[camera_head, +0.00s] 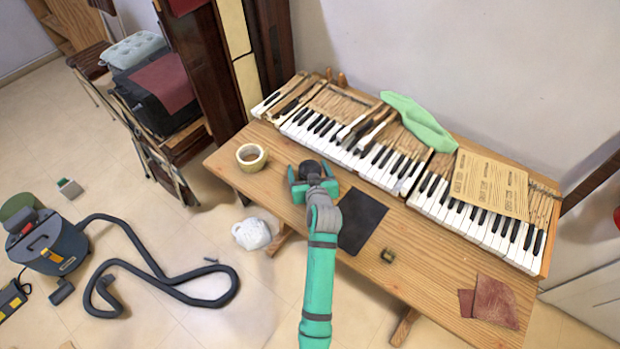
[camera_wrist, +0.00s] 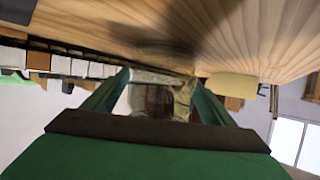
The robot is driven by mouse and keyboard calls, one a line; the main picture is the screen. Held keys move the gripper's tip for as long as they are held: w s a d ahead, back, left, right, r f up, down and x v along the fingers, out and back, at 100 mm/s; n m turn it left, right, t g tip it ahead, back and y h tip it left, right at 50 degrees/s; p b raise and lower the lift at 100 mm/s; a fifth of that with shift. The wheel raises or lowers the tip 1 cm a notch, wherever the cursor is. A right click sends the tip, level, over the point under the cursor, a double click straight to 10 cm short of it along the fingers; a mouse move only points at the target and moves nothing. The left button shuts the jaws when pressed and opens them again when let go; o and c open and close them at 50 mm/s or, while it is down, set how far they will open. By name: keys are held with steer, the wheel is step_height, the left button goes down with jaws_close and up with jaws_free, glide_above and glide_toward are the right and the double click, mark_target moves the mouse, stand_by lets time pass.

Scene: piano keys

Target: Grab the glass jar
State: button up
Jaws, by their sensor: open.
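A glass jar (camera_wrist: 158,98), clear with brownish, dark tones showing through it, stands between the two green fingers of my gripper (camera_wrist: 160,80) in the wrist view. My gripper is open, with a finger on each side of the jar; I cannot tell whether either finger touches it. In the head view my teal gripper (camera_head: 312,180) is low over the wooden table, in front of the piano keys. A dark rounded shape (camera_head: 310,169) shows between its fingers there, probably the jar. My gripper hides part of it.
The wooden table (camera_head: 440,270) carries a long piano keyboard (camera_head: 370,160) along its back. A black sheet (camera_head: 362,221) and a small brownish object (camera_head: 388,256) lie to the right. Bare wood lies in front.

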steer(key=shift+r, duration=0.1)
steer(key=c, duration=1.5)
